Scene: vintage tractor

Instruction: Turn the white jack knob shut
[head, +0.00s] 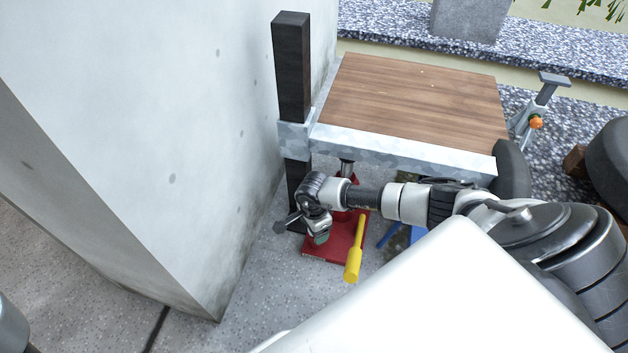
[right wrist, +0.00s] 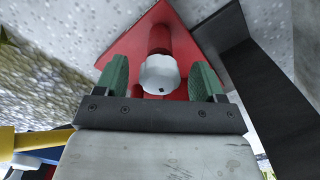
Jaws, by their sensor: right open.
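The white jack knob (right wrist: 160,74) is a faceted white end on a red cylinder in the right wrist view. The red jack (head: 335,240) stands on the ground under the trailer's front edge; its red base plate (right wrist: 125,45) shows behind the knob. My right gripper (right wrist: 161,68) is open, with one green finger on each side of the knob and a visible gap to both. In the head view my right arm reaches in from the right and its wrist hides the knob. My left gripper is not in view.
A yellow jack handle (head: 355,250) sticks out toward me, right of my wrist. A black post (head: 292,70) stands against the white concrete pillar (head: 150,130) to the left. The wood-topped trailer bed (head: 415,100) is above the jack. A blue item (head: 390,236) lies right of the handle.

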